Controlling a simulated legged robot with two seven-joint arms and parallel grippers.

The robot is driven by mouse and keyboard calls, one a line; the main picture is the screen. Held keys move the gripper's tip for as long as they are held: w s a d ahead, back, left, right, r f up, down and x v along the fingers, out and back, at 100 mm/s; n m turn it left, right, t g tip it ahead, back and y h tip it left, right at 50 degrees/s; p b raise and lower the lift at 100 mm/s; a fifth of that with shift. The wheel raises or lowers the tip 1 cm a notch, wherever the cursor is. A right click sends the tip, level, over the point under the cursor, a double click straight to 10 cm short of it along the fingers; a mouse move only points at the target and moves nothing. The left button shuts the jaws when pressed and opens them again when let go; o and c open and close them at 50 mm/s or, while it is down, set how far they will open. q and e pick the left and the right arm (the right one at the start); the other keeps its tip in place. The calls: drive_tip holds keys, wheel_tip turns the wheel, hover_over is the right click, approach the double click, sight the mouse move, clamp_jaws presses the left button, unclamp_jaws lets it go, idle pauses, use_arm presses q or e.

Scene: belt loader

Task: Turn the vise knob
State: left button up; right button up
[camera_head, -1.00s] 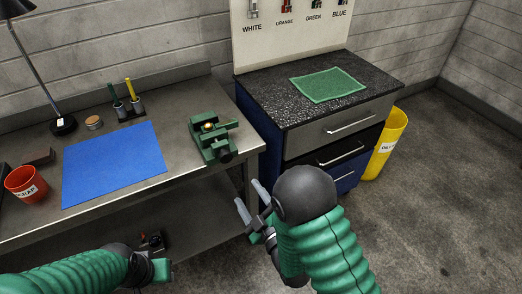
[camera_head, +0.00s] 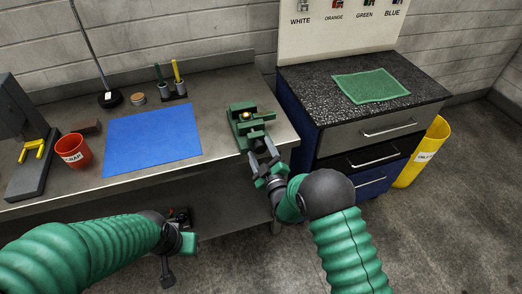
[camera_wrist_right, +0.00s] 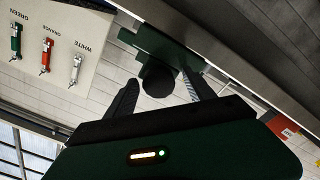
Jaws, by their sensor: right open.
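The green vise (camera_head: 246,117) sits on the metal bench near its right front corner. Its dark round knob (camera_wrist_right: 158,83) faces the right wrist camera. My right gripper (camera_head: 263,157) is at the vise's front, at the bench edge. In the wrist view my right gripper (camera_wrist_right: 162,82) is open, with one finger on each side of the knob and gaps showing. In the head view the gripper largely hides the knob. My left gripper (camera_head: 172,245) is low in front of the bench, away from the vise; its jaw state is unclear.
A blue mat (camera_head: 152,137), red cup (camera_head: 73,151) and pen holder (camera_head: 173,92) lie left of the vise on the bench. A drawer cabinet (camera_head: 388,135) with a green cloth (camera_head: 371,86) stands right, beside a yellow bin (camera_head: 424,155).

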drive_tip(key=shift+c, duration=0.9)
clamp_jaws()
drive_tip(key=shift+f, duration=0.1)
drive_tip(key=m+b, duration=0.2)
drive_tip(key=m, duration=0.1)
drive_tip(key=shift+f+m+b, duration=0.15)
drive_tip(key=shift+m+b, duration=0.2)
drive_tip(key=shift+m, duration=0.05)
drive_tip(key=m+b, duration=0.3)
drive_tip(key=m, duration=0.3)
drive_tip(key=shift+m+b, duration=0.3)
drive_tip(key=shift+b, duration=0.05)
drive_tip(key=m+b, duration=0.2)
drive_tip(key=m, duration=0.3)
drive_tip(key=shift+d, duration=0.1)
drive_tip(key=shift+s+m+b, duration=0.1)
drive_tip(key=shift+m+b, duration=0.75)
drive_tip(key=shift+m, duration=1.45)
